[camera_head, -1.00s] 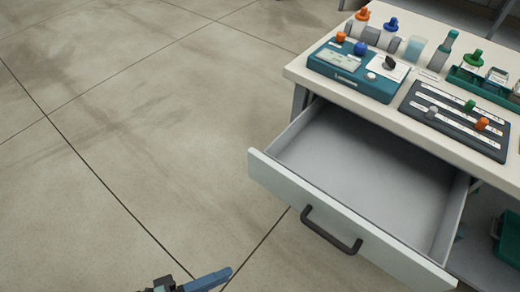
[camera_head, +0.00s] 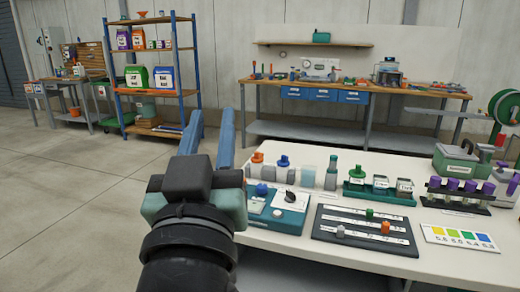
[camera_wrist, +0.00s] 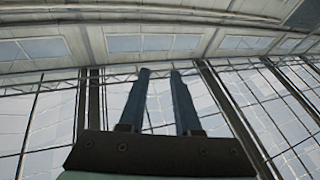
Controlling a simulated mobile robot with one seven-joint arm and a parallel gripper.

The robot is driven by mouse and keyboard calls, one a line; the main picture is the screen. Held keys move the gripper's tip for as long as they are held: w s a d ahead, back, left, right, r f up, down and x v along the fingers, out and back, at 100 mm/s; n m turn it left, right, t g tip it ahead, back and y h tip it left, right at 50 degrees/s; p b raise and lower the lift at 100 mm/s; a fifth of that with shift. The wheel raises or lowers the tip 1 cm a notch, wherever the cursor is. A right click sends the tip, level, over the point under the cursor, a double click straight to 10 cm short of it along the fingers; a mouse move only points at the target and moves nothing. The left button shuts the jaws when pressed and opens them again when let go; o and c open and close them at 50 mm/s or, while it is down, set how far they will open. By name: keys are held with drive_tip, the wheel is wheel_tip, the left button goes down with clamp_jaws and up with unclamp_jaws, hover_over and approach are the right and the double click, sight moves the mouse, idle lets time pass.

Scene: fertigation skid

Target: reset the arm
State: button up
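My gripper (camera_head: 208,135) is raised at the left end of the near white table (camera_head: 290,252) in the head view, its two blue fingers pointing up. The fingers stand apart with nothing between them. In the wrist view my gripper (camera_wrist: 160,72) shows the same open gap against windows and roof beams. My black wrist and forearm hide part of the table's left edge. The drawer seen earlier is not visible now.
On the table are a teal device (camera_head: 278,213), a dark slotted board (camera_head: 364,233), a green tray (camera_head: 380,195), a purple-capped vial rack (camera_head: 458,198) and a colour chart (camera_head: 459,238). A shelf rack (camera_head: 155,92) and workbench (camera_head: 355,88) stand behind. Floor at left is clear.

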drive_tip(key=s+d+r+m+t+p, duration=0.1)
drive_tip(key=s+d+r+t, duration=0.2)
drive_tip(key=s+r, duration=0.35)
drive_tip(key=s+d+r+t+p, duration=0.2)
drive_tip(key=s+d+r, duration=0.15)
drive_tip(key=r, duration=0.55)
wheel_tip(320, 180, up, 20)
drive_tip(key=a+p, duration=0.1)
drive_tip(key=p, duration=1.9)
drive_tip(key=shift+w+f+h, duration=0.15)
drive_tip(key=shift+f+h, duration=0.05)
drive_tip(key=shift+h, duration=0.2)
